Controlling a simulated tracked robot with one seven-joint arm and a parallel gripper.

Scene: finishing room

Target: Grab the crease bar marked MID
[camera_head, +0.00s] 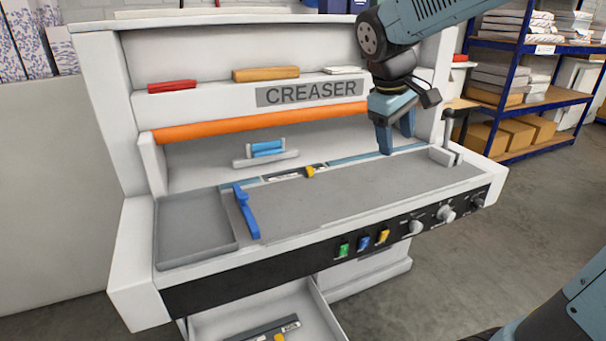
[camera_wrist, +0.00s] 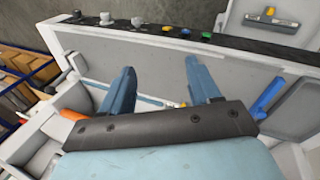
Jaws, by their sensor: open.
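No marking MID is readable in either view. One dark bar with a pale label and a yellow tab (camera_head: 275,331) lies in the open lower drawer (camera_head: 322,306); it also shows in the wrist view (camera_wrist: 272,17). Another dark piece with a yellow tab (camera_head: 290,173) lies along the back of the creaser bed. A blue piece (camera_head: 267,149) sits on a pale holder behind it. My gripper (camera_head: 394,138) points down over the right rear of the bed, apart from these pieces. In the wrist view its fingers (camera_wrist: 160,86) are spread with nothing held between them.
The creaser's grey bed (camera_head: 345,200) is mostly clear. A blue handle (camera_head: 246,211) stands at its left, beside a grey tray (camera_head: 195,228). An orange roller (camera_head: 260,128) spans behind. Knobs and buttons (camera_head: 381,236) line the front. An upright post (camera_head: 449,128) stands right of my gripper.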

